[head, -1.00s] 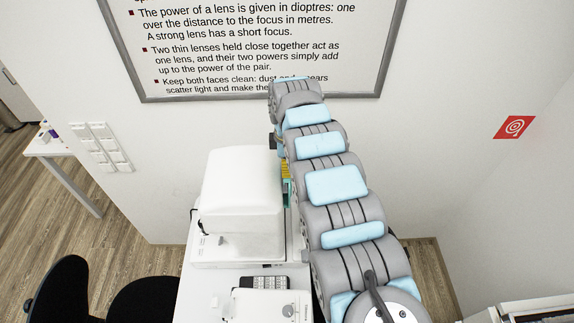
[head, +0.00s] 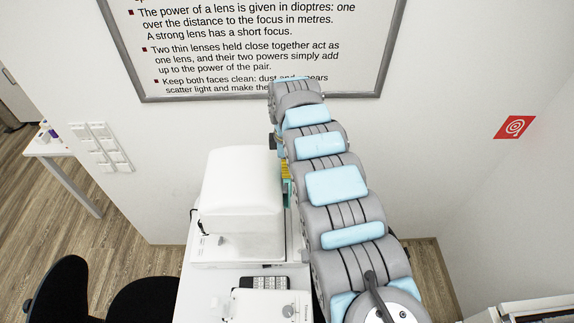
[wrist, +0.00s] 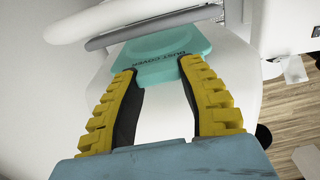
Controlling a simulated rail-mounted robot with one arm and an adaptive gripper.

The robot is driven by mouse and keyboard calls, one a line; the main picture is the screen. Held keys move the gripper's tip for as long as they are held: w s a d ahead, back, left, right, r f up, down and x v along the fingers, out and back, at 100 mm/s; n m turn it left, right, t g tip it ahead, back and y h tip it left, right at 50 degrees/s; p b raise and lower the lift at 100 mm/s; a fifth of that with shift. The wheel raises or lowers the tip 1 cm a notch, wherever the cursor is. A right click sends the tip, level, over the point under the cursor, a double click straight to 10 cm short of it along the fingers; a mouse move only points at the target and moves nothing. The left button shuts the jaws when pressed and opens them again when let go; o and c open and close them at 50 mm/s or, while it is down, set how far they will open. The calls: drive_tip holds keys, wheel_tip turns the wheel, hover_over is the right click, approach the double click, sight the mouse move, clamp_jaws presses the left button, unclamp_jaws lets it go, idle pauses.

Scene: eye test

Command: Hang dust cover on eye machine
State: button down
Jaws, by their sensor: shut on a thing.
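The dust cover (wrist: 160,45) is a teal piece with dark lettering that reads DUST COVER. It fills the upper middle of the wrist view. My gripper (wrist: 157,68) has yellow and black fingers, with their tips at the near edge of the teal piece, shut on it. The eye machine (head: 242,190) is a white rounded unit on a table in the head view. My gripper's yellow part (head: 286,169) shows just right of it, partly hidden by my arm. In the wrist view a grey bar (wrist: 140,30) runs close beyond the teal piece; I cannot tell whether they touch.
A wall board (head: 250,50) with lens text hangs behind the machine. A small keypad (head: 264,283) lies on the white table in front of it. A black chair (head: 60,290) stands at lower left. A side table (head: 62,150) is at far left.

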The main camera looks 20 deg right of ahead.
drive_tip(key=shift+f+b, duration=0.35)
drive_tip(key=shift+f, duration=0.35)
drive_tip(key=c, duration=0.6)
unclamp_jaws()
